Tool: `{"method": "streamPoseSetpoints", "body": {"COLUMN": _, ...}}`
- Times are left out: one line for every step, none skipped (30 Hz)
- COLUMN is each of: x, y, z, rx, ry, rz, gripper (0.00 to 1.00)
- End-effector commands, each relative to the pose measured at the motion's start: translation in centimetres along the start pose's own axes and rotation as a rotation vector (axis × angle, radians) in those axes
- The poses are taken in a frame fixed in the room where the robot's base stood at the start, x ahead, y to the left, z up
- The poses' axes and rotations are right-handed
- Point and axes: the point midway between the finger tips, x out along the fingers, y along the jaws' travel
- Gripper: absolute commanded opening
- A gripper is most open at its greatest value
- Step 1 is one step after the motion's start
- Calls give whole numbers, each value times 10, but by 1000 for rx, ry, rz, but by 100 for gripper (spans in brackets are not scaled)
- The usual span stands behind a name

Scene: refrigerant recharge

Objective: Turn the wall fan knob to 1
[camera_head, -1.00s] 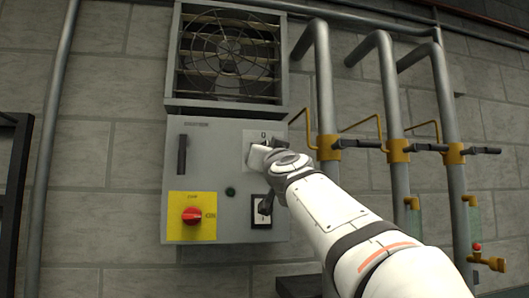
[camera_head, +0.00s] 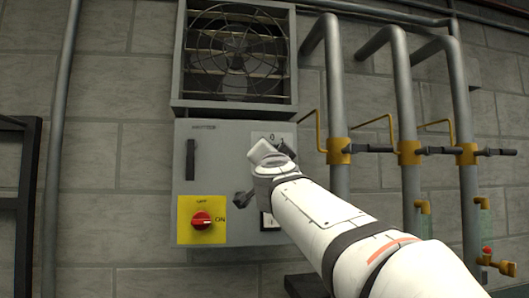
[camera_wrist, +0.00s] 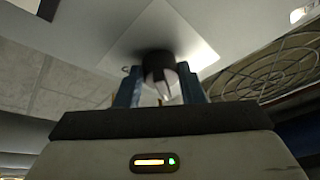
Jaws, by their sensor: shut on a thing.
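The fan knob (camera_wrist: 158,66) is black with a pale pointer and sits on a light plate in the wrist view. My gripper (camera_wrist: 160,84) has its two blue fingers on either side of the knob and is shut on it. In the head view the light plate (camera_head: 271,137) with a "0" mark is on the upper right of the grey control box (camera_head: 228,160). My gripper there hides most of the knob, so its setting cannot be read. The wall fan (camera_head: 236,52) is right above the box.
A red rotary switch (camera_head: 201,221) on a yellow plate is at the box's lower left. A black handle (camera_head: 190,160) is above it. Another dark switch is partly hidden behind my arm. Pipes with yellow valves (camera_head: 339,150) stand to the right.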

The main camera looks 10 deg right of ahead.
Motion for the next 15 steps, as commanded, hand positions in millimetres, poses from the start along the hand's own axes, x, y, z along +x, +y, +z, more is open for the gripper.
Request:
{"method": "streamPoseSetpoints", "body": {"x": 0, "y": -1, "z": 0, "rx": 26, "ry": 2, "rz": 9, "gripper": 12}}
{"method": "streamPoseSetpoints", "body": {"x": 0, "y": -1, "z": 0, "rx": 40, "ry": 4, "rz": 15, "gripper": 12}}
{"method": "streamPoseSetpoints", "body": {"x": 0, "y": -1, "z": 0, "rx": 58, "ry": 4, "rz": 21, "gripper": 12}}
{"method": "streamPoseSetpoints", "body": {"x": 0, "y": -1, "z": 0, "rx": 69, "ry": 5, "rz": 26, "gripper": 12}}
{"method": "streamPoseSetpoints", "body": {"x": 0, "y": -1, "z": 0, "rx": 81, "ry": 6, "rz": 30, "gripper": 12}}
{"method": "streamPoseSetpoints", "body": {"x": 0, "y": -1, "z": 1, "rx": 93, "ry": 8, "rz": 36, "gripper": 12}}
{"method": "streamPoseSetpoints", "body": {"x": 0, "y": -1, "z": 1, "rx": 102, "ry": 8, "rz": 40, "gripper": 12}}
{"method": "streamPoseSetpoints", "body": {"x": 0, "y": -1, "z": 1, "rx": 110, "ry": 8, "rz": 43, "gripper": 12}}
{"method": "streamPoseSetpoints", "body": {"x": 0, "y": -1, "z": 1, "rx": 118, "ry": 9, "rz": 46, "gripper": 12}}
{"method": "streamPoseSetpoints", "body": {"x": 0, "y": -1, "z": 1, "rx": 124, "ry": 9, "rz": 48, "gripper": 12}}
{"method": "streamPoseSetpoints", "body": {"x": 0, "y": -1, "z": 1, "rx": 129, "ry": 10, "rz": 50, "gripper": 12}}
{"method": "streamPoseSetpoints", "body": {"x": 0, "y": -1, "z": 1, "rx": 135, "ry": 10, "rz": 53, "gripper": 12}}
{"method": "streamPoseSetpoints", "body": {"x": 0, "y": -1, "z": 1, "rx": 137, "ry": 11, "rz": 54, "gripper": 12}}
{"method": "streamPoseSetpoints", "body": {"x": 0, "y": -1, "z": 1, "rx": 139, "ry": 11, "rz": 55, "gripper": 12}}
{"method": "streamPoseSetpoints", "body": {"x": 0, "y": -1, "z": 0, "rx": 142, "ry": 12, "rz": 56, "gripper": 12}}
